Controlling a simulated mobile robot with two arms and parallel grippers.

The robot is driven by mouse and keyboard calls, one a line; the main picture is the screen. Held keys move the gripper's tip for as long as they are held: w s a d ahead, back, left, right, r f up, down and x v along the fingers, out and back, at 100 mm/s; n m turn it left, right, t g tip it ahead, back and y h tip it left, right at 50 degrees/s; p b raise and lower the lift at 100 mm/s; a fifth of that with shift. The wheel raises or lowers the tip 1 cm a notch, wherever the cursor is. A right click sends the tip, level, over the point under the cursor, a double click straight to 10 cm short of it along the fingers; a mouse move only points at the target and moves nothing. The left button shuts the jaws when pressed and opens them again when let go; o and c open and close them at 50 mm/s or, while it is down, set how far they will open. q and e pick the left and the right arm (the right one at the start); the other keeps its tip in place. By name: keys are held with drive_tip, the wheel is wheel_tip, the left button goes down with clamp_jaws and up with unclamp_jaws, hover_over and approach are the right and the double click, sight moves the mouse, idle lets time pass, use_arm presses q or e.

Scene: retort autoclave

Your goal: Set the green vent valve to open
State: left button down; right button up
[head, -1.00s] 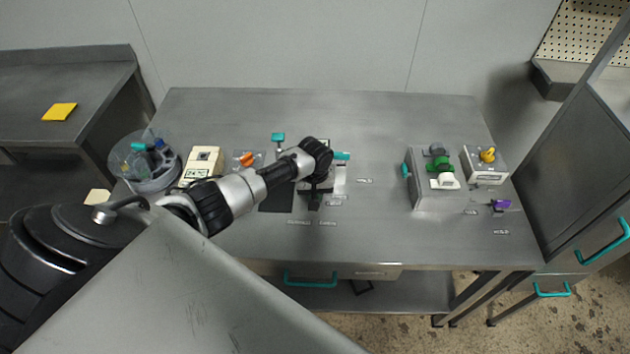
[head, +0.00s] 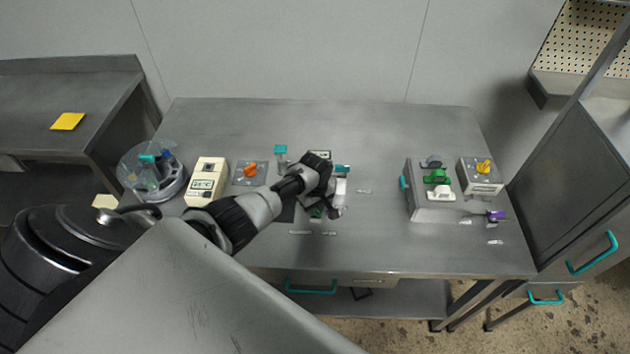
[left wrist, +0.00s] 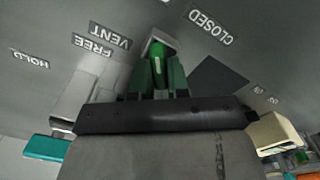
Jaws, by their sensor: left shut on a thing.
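A green valve handle (left wrist: 158,62) shows in the left wrist view, between the fingers of my left gripper (left wrist: 154,80). The gripper is shut on it. VENT and FREE labels lie to its left in that view, and a CLOSED label (left wrist: 212,27) to its upper right. In the head view a small green part (head: 317,213) shows at the tip of my left gripper (head: 324,206), near the table's middle. My gripper hides most of the valve there, and I cannot tell its exact setting. My right gripper is not in view.
A grey box (head: 432,208) with grey, green and white knobs stands at the right, beside a box with a yellow knob (head: 484,166). A beige meter (head: 205,182), an orange knob (head: 250,169) and a round clear vessel (head: 150,175) stand left. The table's back is clear.

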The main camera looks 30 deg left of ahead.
use_arm(q)
drive_tip(key=c, duration=1.1)
unclamp_jaws()
drive_tip(key=shift+r, duration=0.1)
wheel_tip(320, 180, up, 11)
